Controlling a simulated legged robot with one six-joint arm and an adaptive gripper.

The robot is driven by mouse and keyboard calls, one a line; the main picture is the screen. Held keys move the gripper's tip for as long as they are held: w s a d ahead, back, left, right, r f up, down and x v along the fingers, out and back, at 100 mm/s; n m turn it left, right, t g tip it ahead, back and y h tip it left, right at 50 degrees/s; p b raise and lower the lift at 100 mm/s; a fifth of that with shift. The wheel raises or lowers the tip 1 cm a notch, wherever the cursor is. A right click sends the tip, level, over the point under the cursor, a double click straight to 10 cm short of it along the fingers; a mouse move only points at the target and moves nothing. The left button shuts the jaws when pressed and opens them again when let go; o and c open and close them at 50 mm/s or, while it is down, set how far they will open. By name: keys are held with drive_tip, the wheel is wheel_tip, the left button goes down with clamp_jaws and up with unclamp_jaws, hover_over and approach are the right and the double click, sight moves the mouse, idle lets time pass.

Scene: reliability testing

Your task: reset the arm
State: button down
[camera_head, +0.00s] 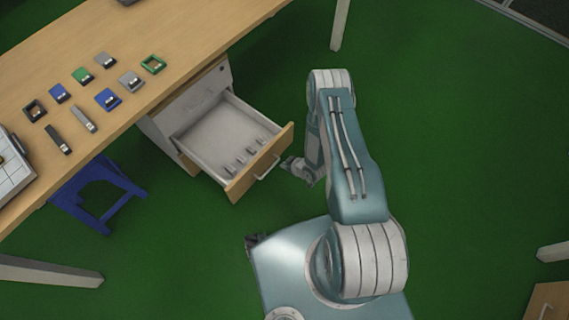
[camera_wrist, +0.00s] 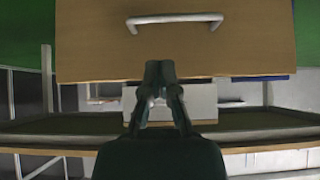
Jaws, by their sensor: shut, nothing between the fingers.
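My arm (camera_head: 350,165) is bent over the green floor, with its elbow raised. My gripper (camera_head: 288,163) is at the arm's lower end, just right of the open drawer's front. In the wrist view my gripper (camera_wrist: 160,72) shows dark fingers closed together at the tips, with nothing between them. The drawer's wooden front (camera_head: 262,168) carries a pale bar handle (camera_head: 267,168). In the wrist view the handle (camera_wrist: 175,20) lies above the fingertips. I cannot tell whether the gripper touches the drawer front.
The pulled-out drawer (camera_head: 205,130) holds several small grey pieces. A wooden table (camera_head: 150,40) carries several blue, green, grey and black parts. A blue stool (camera_head: 100,190) stands under it. A wooden-topped piece (camera_head: 548,302) is at lower right. The green floor (camera_head: 460,130) right of my arm is clear.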

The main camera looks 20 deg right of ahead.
drive_tip(key=w+d+r+h, duration=0.2)
drive_tip(key=w+r, duration=0.3)
drive_tip(key=r, duration=0.5)
drive_tip(key=w+d+r+h, duration=0.1)
drive_tip(key=w+d+r, duration=0.2)
drive_tip(key=w+r, duration=0.5)
drive_tip(key=s+r+m+h, duration=0.2)
drive_tip(key=s+r+m, duration=0.1)
drive_tip(key=r, duration=1.8)
drive_tip(key=s+a+r+m+h, duration=0.1)
drive_tip(key=s+r, duration=0.5)
drive_tip(key=r, duration=0.3)
drive_tip(key=s+r+m, duration=0.1)
drive_tip(key=s+r, duration=0.5)
drive_tip(key=r, duration=0.2)
drive_tip(key=s+a+r+m, duration=0.1)
drive_tip(key=s+a+r, duration=0.1)
drive_tip(key=s, duration=0.7)
drive_tip(key=s+a+r+g+y, duration=0.1)
drive_tip(key=s+a+r, duration=0.1)
drive_tip(key=s+r, duration=0.3)
drive_tip(key=s, duration=0.4)
drive_tip(key=shift+s+r+m+g, duration=0.2)
drive_tip(key=shift+s+m+g, duration=0.1)
drive_tip(key=shift+s+m, duration=0.1)
